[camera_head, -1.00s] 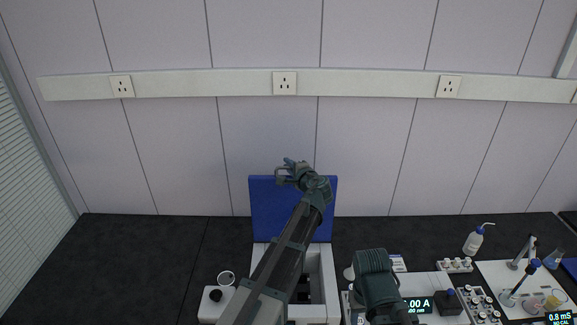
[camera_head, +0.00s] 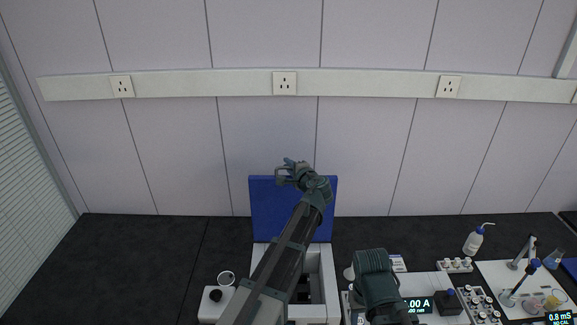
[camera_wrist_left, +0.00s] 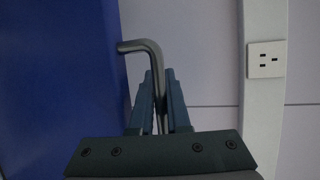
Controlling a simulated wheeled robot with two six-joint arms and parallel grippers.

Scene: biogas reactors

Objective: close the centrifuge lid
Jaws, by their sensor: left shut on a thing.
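The centrifuge lid (camera_head: 268,208) is a blue panel standing upright, open, at the back of the white centrifuge body (camera_head: 326,275). In the left wrist view the lid (camera_wrist_left: 60,80) fills the left side. A bent grey lid handle (camera_wrist_left: 140,47) sticks out beside it. My left gripper (camera_head: 287,170) is at the lid's top edge. In the left wrist view its fingers (camera_wrist_left: 158,78) are shut on the handle's bar. My left arm hides part of the lid and of the open chamber. My right gripper is not in view.
To the right are a power supply display (camera_head: 418,305), a wash bottle (camera_head: 474,240) and probe stands. A wall with sockets rises behind the dark bench.

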